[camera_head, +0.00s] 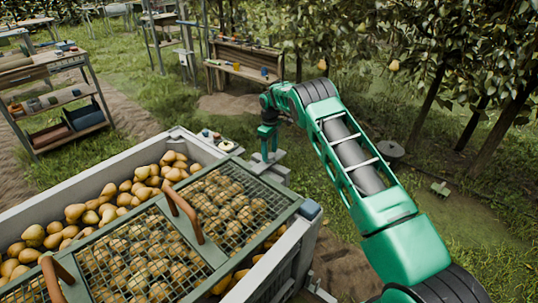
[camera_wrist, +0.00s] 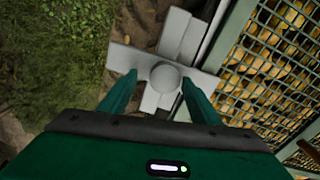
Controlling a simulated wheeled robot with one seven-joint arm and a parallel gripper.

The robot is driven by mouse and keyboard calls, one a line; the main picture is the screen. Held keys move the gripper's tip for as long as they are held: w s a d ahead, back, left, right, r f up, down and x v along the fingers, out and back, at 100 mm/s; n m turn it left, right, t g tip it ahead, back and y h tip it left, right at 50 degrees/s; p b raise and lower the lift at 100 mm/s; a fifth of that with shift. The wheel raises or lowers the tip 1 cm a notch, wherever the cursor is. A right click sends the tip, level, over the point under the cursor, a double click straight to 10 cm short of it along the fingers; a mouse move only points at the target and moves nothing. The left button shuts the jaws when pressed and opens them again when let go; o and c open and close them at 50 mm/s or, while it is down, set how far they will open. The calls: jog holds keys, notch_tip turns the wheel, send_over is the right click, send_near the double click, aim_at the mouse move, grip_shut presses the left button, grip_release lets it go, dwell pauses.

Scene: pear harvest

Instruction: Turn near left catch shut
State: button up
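A grey catch (camera_wrist: 165,78) with a round knob and a crossing bar shows in the wrist view, beside the green frame of the mesh lid (camera_wrist: 228,45). The bar lies crosswise, and its right end reaches close to the lid frame. My gripper (camera_wrist: 159,79) is open, with one finger on each side of the knob; I cannot tell whether they touch the bar. In the head view my gripper (camera_head: 268,153) points down at the grey pieces by the far corner of the pear bin (camera_head: 180,134). It partly hides the catch there.
The lid (camera_head: 265,183) has two brown handles (camera_head: 185,212) and covers the near part of the bin; pears lie open at the far left. A bench (camera_head: 240,65) and a shelf rack (camera_head: 60,95) stand behind. Pear trees stand at the right. Grass beside the bin is open.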

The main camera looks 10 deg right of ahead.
aim_at(269, 154)
jog(key=shift+s+a+f, duration=0.1)
jog(key=shift+s+a, duration=0.05)
notch_tip(269, 154, up, 11)
jog(key=shift+f, duration=0.15)
dwell(0.5)
